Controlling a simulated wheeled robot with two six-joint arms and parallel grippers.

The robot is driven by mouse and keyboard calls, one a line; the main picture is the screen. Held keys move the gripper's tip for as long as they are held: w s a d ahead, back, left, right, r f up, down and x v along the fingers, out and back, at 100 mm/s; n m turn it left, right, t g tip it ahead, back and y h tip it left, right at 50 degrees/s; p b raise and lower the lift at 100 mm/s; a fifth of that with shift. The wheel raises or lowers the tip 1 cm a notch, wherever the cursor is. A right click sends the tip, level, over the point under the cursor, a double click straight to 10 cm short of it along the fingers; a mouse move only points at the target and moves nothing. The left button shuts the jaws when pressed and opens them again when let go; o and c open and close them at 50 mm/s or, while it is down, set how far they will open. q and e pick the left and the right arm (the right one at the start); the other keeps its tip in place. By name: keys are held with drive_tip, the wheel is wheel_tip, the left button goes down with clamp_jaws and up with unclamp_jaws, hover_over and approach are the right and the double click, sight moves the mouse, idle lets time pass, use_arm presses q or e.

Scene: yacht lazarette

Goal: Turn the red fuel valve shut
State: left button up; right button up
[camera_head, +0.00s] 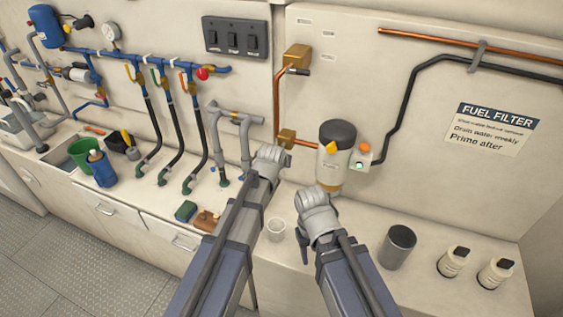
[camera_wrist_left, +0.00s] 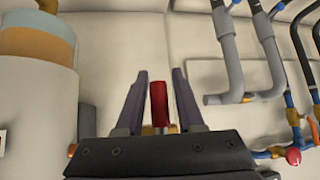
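The red valve handle (camera_wrist_left: 159,104) shows in the left wrist view, upright between the two fingers of my left gripper (camera_wrist_left: 160,76). A narrow gap shows on each side of it, so the fingers are open around it. In the head view my left gripper (camera_head: 271,157) is at the wall beside the copper pipe (camera_head: 277,105), left of the fuel filter (camera_head: 334,160), and hides the valve. My right gripper (camera_head: 314,202) hangs over the counter just below the filter; its fingers are not clear.
Grey pipes (camera_head: 243,137) rise left of my left gripper. A green cup (camera_head: 82,153) and blue cup (camera_head: 101,170) stand far left.

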use_arm(q)
drive_tip(key=shift+o, duration=0.9)
drive_tip(key=shift+r, duration=0.15)
drive_tip(key=p+v, duration=0.5)
drive_tip(key=v, duration=0.2)
drive_tip(key=shift+s+r, duration=0.2)
drive_tip(key=shift+s, duration=0.1)
